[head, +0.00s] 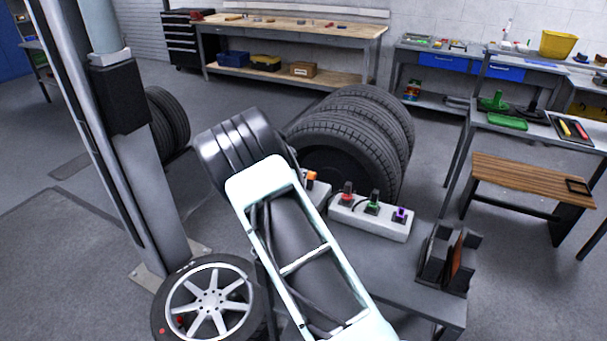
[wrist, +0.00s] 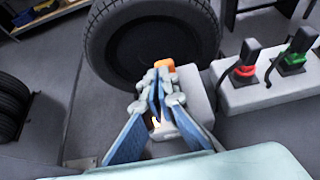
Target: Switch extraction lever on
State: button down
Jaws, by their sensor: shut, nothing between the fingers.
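A white switch box (head: 370,213) on the grey bench carries black-handled levers with red (head: 347,195), green (head: 372,205) and purple (head: 400,215) bases. In the wrist view the red lever (wrist: 245,65) and green lever (wrist: 297,52) stand to the right of my gripper. An orange part (head: 311,176) sits on a separate light grey block; this orange part (wrist: 164,65) shows just beyond my fingertips in the wrist view. My gripper (wrist: 157,85) is shut and empty over that block (wrist: 190,125). Contact cannot be told. No label shows which lever is for extraction. My arm hides the gripper in the head view.
Large tyres (head: 355,135) stand behind the bench. A black holder (head: 448,258) stands at the bench's right end. A wheel (head: 208,300) lies at lower left beside a grey post (head: 150,180). A wooden-topped stool (head: 530,180) is at right.

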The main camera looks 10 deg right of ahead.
jog(key=s+a+r, duration=0.3)
jog(key=s+r, duration=0.1)
jog(key=r, duration=0.5)
jog(key=shift+s+a+r+b, duration=0.25)
jog(key=shift+s+r+b, duration=0.05)
jog(key=shift+s+r, duration=0.1)
